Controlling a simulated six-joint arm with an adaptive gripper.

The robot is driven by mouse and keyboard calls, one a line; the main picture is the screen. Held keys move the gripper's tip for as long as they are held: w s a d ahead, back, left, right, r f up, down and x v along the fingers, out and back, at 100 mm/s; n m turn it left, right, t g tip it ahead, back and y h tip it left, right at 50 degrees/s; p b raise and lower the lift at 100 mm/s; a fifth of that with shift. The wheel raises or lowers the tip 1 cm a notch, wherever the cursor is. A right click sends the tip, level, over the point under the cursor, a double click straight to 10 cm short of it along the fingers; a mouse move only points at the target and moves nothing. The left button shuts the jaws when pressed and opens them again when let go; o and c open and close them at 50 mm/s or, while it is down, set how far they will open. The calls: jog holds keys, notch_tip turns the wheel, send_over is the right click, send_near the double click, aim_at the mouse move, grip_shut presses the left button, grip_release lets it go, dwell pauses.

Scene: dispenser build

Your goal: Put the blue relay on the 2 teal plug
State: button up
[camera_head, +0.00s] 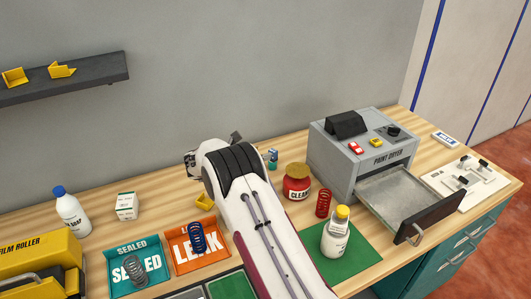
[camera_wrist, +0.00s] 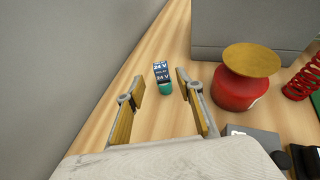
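A small block with a dark blue, "24 V" labelled body, the blue relay (camera_wrist: 161,70), stands on the table in the wrist view. A teal part (camera_wrist: 165,88) shows at its near end; I cannot tell whether this is a separate plug. The same blue and teal block shows small in the head view (camera_head: 272,155), beside my arm. My gripper (camera_wrist: 160,80) is open and empty. Its two fingers lie left and right of the block in the picture, apart from it. In the head view my arm hides most of the gripper.
A red jar with a tan lid (camera_wrist: 240,78) stands right of the fingers. Left are the orange tray (camera_head: 180,262) and teal tray (camera_head: 120,290).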

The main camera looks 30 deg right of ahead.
jog(key=shift+v, duration=1.9)
